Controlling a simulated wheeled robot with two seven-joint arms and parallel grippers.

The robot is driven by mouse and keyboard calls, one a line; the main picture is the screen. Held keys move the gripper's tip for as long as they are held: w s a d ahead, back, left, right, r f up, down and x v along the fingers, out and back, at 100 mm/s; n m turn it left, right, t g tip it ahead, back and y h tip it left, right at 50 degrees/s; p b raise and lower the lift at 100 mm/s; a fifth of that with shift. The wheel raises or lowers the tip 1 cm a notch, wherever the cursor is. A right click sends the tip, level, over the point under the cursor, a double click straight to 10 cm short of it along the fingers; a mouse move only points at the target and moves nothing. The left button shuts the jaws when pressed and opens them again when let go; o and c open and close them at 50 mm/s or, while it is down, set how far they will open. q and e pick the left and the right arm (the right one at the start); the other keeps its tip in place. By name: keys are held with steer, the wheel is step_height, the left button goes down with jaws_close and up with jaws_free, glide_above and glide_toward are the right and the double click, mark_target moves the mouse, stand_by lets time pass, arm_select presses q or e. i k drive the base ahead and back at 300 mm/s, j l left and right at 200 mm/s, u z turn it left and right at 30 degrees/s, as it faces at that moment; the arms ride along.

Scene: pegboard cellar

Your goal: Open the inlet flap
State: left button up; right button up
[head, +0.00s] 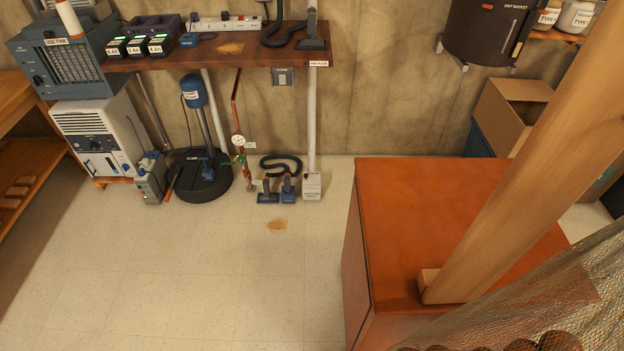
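A small grey plate (283,77) is fixed to the wall just under the wooden shelf, left of a white vertical pipe (311,125). It looks like a wall inlet with its flap shut, but it is too small to tell for sure. A white box (312,186) with small print sits at the foot of the pipe. Neither of my grippers shows in the head view.
A black hose (281,166) and floor nozzles (277,193) lie by the wall. A sump pump (200,120) stands left. An orange-brown cabinet (430,220) with a wooden post (530,150) blocks the right.

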mark_target(309, 177)
steer(key=i+j+z, duration=0.15)
steer(key=z, duration=0.6)
steer(key=i+j+z, duration=0.25)
steer(key=j, duration=0.15)
steer(key=j+z, duration=0.2)
steer(key=j, duration=0.25)
steer(key=i+j+z, duration=0.25)
steer(key=j, duration=0.25)
steer(key=j+z, duration=0.2)
steer(key=j, duration=0.25)
